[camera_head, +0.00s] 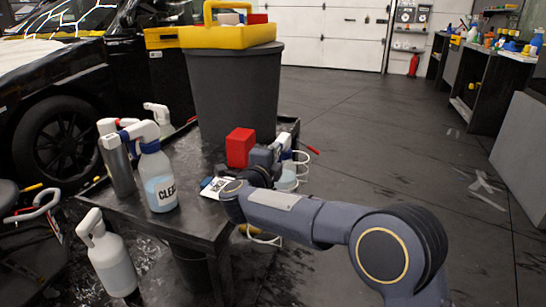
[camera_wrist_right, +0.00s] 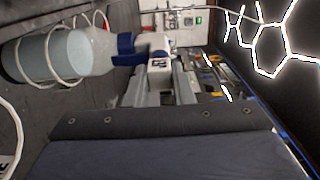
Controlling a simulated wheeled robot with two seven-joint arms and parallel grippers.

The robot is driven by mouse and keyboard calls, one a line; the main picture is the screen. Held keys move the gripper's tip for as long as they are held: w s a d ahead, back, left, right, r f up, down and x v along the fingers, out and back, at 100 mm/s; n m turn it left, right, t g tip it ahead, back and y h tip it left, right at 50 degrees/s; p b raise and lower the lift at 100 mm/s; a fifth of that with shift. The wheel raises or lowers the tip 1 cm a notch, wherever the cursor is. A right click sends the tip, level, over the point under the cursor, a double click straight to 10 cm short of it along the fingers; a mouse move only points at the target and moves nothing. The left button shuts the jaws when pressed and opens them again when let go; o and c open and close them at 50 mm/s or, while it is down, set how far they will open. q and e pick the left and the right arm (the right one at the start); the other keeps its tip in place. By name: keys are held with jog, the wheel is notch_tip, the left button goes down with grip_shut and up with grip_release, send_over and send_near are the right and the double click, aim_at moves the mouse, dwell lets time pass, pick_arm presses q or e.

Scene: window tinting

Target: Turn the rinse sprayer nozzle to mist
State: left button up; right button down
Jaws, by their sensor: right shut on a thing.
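The rinse sprayer (camera_head: 287,178) stands at the right edge of the dark cart, partly hidden behind my right gripper and wrist. In the right wrist view its clear bottle (camera_wrist_right: 62,55) with pale blue liquid shows sideways at the upper left, inside white wire rings. A blue part (camera_wrist_right: 124,50) joins it to a white nozzle end. My right gripper (camera_head: 268,154) is at the sprayer's head, and in the wrist view its fingers (camera_wrist_right: 158,68) are shut on the white nozzle. The nozzle's setting cannot be read. My left gripper is not in view.
A labelled spray bottle (camera_head: 158,178) and other white-headed bottles stand at the cart's left. A red block (camera_head: 240,147) is close to my right gripper. A dark bin (camera_head: 236,95) with a yellow tray (camera_head: 225,36) stands behind. A white sprayer (camera_head: 110,262) is at the lower left. The right floor is open.

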jog(key=c, duration=1.2)
grip_release()
jog(key=shift+c, duration=0.2)
jog(key=p+v, duration=0.2)
jog(key=v, duration=0.5)
jog(key=shift+s, duration=0.35)
jog(key=shift+a, duration=0.1)
